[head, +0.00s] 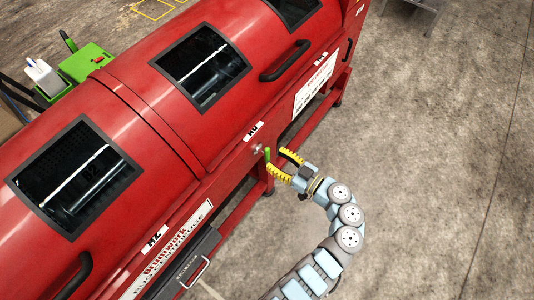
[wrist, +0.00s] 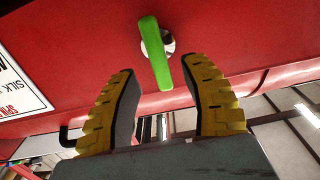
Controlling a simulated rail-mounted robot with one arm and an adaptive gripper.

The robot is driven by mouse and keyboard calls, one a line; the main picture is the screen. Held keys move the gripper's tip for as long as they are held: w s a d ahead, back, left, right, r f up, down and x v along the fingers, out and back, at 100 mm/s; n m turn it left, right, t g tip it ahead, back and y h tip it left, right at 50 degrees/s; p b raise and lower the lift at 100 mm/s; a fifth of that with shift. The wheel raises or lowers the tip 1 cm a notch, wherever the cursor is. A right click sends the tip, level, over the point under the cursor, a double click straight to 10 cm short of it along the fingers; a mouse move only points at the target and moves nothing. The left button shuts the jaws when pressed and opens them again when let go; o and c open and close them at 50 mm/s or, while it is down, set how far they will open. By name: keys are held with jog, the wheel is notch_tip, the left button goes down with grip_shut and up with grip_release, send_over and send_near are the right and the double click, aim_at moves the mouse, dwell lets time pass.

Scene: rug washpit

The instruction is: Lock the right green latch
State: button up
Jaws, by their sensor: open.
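The green latch (head: 267,153) is a short lever on the front face of the red machine (head: 180,110). In the wrist view the green latch (wrist: 155,52) points from its round metal pivot down between the fingers, slightly tilted. My gripper (head: 288,166) has yellow ribbed fingers and is open at the machine's front. In the wrist view my gripper (wrist: 160,105) has one finger on each side of the latch's lower end, with gaps visible. I cannot tell whether the fingertips touch the machine. No second green latch is visible.
Black handles (head: 286,61) stick out from the machine's covers. A white sign (head: 315,83) is on its front to the right of the latch, and a dark grey box (head: 190,268) is at lower left. The concrete floor (head: 440,160) at right is clear.

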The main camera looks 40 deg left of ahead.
aim_at(269, 155)
jog(key=shift+s+a, duration=0.15)
jog(key=shift+a, duration=0.8)
jog(key=shift+s+a, duration=0.15)
jog(key=shift+a, duration=0.75)
jog(key=shift+d, duration=0.1)
grip_shut()
